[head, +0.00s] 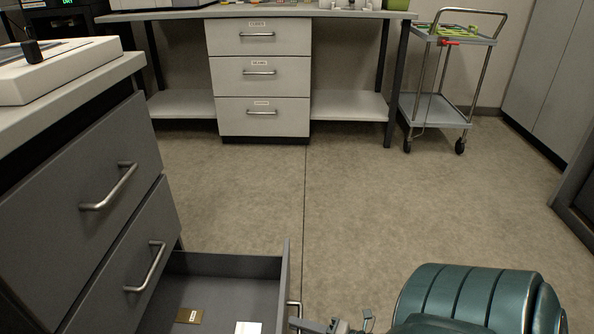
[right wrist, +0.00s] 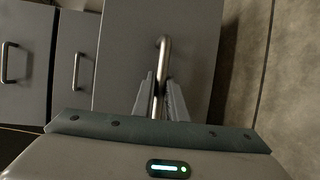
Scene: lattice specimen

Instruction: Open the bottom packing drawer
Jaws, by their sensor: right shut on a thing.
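The bottom drawer (head: 285,262) of the dark grey unit at the left stands pulled well out in the head view. Its inside shows, with a small brown piece (head: 189,316) and a white piece (head: 248,328) lying on its floor. My right gripper (head: 345,326) is at the drawer's front, at the lower edge of the head view. In the right wrist view, its two fingers (right wrist: 160,95) are shut on the metal bar handle (right wrist: 165,46) of the drawer front. The handle also shows partly in the head view (head: 294,308). My left gripper is out of view.
Two closed dark drawers (head: 85,190) with bar handles sit above the open one. A pale three-drawer unit (head: 259,92) under a bench and a wheeled cart (head: 436,108) stand at the back. The floor (head: 380,200) between is clear.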

